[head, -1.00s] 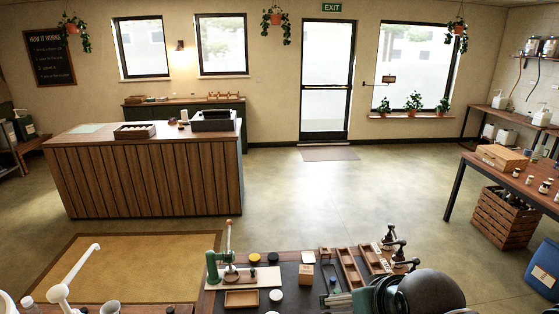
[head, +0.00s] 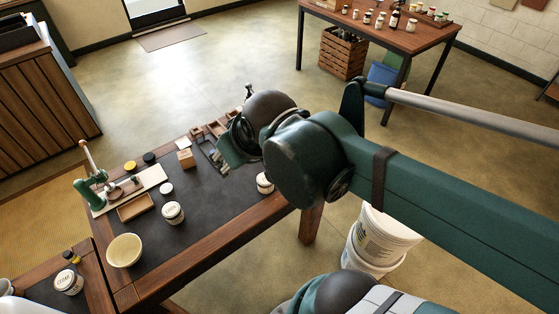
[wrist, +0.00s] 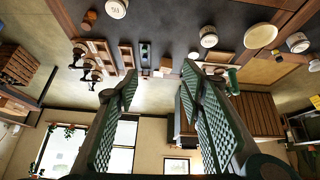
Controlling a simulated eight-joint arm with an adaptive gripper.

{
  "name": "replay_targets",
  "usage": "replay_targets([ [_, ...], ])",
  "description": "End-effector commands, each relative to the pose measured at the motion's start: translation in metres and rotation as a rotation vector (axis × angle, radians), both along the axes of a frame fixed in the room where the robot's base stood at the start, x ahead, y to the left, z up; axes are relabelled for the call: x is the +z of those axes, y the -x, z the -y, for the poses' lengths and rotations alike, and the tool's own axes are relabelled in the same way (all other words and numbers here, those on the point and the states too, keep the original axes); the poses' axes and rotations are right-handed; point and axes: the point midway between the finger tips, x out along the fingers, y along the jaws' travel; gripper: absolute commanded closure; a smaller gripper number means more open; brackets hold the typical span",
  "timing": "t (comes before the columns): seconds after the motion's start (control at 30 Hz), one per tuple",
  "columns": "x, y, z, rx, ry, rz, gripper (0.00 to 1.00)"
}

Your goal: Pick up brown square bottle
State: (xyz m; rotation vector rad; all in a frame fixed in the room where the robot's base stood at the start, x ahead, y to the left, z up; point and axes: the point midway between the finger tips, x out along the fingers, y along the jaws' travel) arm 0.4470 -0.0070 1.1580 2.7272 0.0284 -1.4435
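My gripper (wrist: 158,82) is open and empty in the wrist view, its two green-padded fingers well apart. That view is upside down, with the worktable's dark top along its upper edge. A small brown container (wrist: 89,17) stands near the table's edge at upper left, beside a white jar (wrist: 116,8); I cannot tell if it is square. In the head view my arm covers that corner. A small dark bottle with a yellow cap (head: 71,257) stands on the lower-left table.
The worktable (head: 237,242) carries a cream bowl (head: 124,250), a labelled white jar (head: 173,212), a green press (head: 92,192) and a wooden tray (head: 135,207). White buckets (head: 380,238) stand on the floor beneath my arm. Open floor lies beyond the worktable.

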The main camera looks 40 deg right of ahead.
Motion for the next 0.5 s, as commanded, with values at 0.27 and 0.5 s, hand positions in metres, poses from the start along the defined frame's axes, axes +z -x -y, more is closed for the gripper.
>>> replay_targets([
  [0.27, -0.008, -0.024, 0.02, 0.096, 0.087, -0.059, 0.6],
  [0.5, -0.02, -0.046, 0.04, 0.197, 0.162, -0.119, 0.6],
])
